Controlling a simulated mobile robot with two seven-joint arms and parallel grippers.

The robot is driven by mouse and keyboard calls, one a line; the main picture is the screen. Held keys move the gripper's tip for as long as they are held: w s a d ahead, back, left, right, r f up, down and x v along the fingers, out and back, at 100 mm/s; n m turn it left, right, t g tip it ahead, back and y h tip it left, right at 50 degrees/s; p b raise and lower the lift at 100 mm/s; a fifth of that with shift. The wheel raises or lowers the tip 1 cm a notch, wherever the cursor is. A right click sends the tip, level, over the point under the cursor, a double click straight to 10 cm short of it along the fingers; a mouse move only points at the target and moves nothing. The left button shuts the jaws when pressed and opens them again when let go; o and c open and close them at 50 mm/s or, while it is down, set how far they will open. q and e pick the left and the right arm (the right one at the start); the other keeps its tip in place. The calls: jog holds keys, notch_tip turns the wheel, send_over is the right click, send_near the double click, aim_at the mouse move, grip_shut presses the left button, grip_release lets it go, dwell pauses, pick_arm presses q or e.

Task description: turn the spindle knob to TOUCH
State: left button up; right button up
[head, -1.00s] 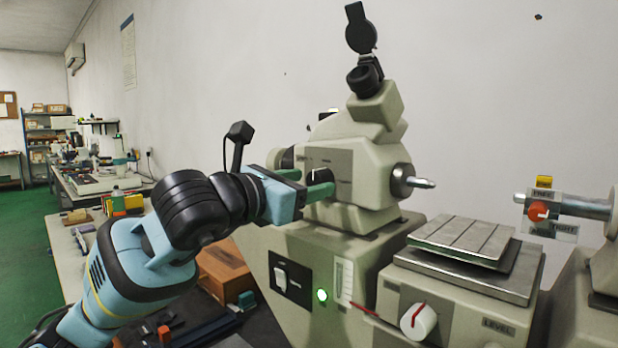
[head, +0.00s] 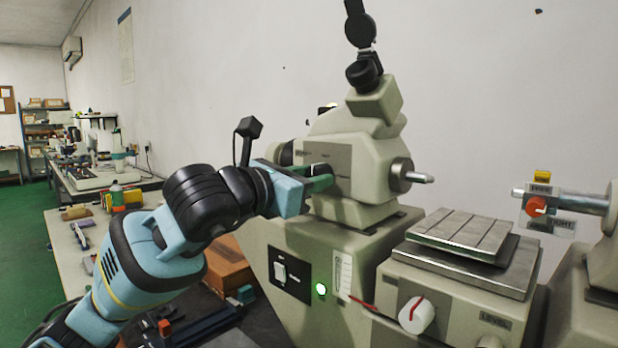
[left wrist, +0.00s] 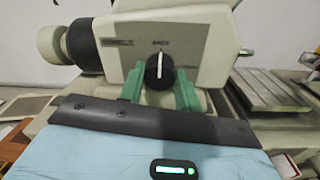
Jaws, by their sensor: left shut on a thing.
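The spindle knob (left wrist: 160,76) is a round black knob with a white pointer line, on the front of the grey-green machine head (left wrist: 195,48). In the left wrist view its pointer stands about straight up, at a small label that seems to read BACK. No TOUCH mark can be read. My left gripper (left wrist: 158,88) has its green fingers on either side of the knob and is shut on it. In the head view the left gripper (head: 321,178) reaches the head's front face, and the knob (head: 322,170) is mostly hidden. My right gripper is not in view.
An eyepiece (head: 362,73) stands above the head and a spindle tip (head: 420,178) sticks out to its right. Below right are a slotted table (head: 462,232) and a white LEVEL knob (head: 416,314).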

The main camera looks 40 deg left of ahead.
pick_arm(q)
jog(key=shift+m, duration=0.3)
jog(key=m, duration=0.3)
jog(key=shift+m+b, duration=0.4)
jog(key=m, duration=0.4)
jog(key=shift+m, duration=0.3)
jog(key=m, duration=0.4)
jog(key=shift+m, duration=0.3)
jog(key=shift+m+h, duration=0.3)
jog(key=shift+m, duration=2)
jog(key=o, duration=1)
